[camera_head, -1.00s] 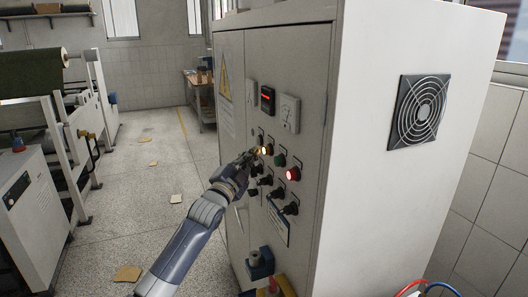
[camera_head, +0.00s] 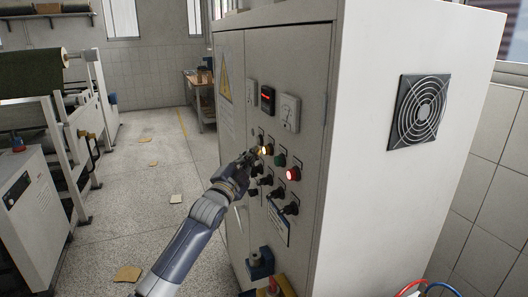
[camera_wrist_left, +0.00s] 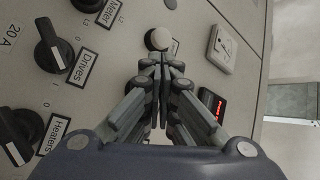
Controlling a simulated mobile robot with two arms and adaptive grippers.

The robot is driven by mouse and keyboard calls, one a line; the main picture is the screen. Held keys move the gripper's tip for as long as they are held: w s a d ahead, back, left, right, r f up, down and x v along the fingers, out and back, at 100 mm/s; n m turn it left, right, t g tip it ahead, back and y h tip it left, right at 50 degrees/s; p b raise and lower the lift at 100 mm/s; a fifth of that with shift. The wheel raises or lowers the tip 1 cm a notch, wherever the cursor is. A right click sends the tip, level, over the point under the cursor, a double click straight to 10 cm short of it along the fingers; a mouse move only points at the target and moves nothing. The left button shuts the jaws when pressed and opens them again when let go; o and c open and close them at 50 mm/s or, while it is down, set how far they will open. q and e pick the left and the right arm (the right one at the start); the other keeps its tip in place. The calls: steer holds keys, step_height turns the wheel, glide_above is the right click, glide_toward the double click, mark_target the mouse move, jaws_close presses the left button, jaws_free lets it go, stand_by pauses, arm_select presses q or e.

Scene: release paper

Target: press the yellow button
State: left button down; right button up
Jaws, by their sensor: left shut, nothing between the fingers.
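The yellow button (camera_head: 267,150) glows on the front of the grey control cabinet, at the left end of a row with a green button (camera_head: 280,160) and a lit red button (camera_head: 293,174). My left gripper (camera_head: 251,156) is shut and empty, its fingertips just left of the yellow button in the head view. I cannot tell whether they touch it. In the left wrist view the shut fingers (camera_wrist_left: 160,64) point at the panel, just below a pale round cap (camera_wrist_left: 157,39). I cannot identify the yellow button there. My right gripper is out of view.
Black rotary knobs (camera_head: 291,208) sit below the buttons, close to my gripper. A blue-and-grey item (camera_head: 260,263) juts out low on the cabinet. The floor to the left is mostly clear, with scattered paper scraps.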

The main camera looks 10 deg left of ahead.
arm_select(q)
steer(key=shift+w+d, duration=0.2)
steer(key=shift+d, duration=0.1)
steer(key=shift+w+d, duration=0.25)
steer(key=shift+d, duration=0.15)
stand_by(0.7)
steer(key=shift+s+a, duration=0.1)
steer(key=shift+a, duration=0.05)
steer(key=shift+s+a, duration=0.45)
steer(key=shift+a, duration=0.1)
stand_by(0.3)
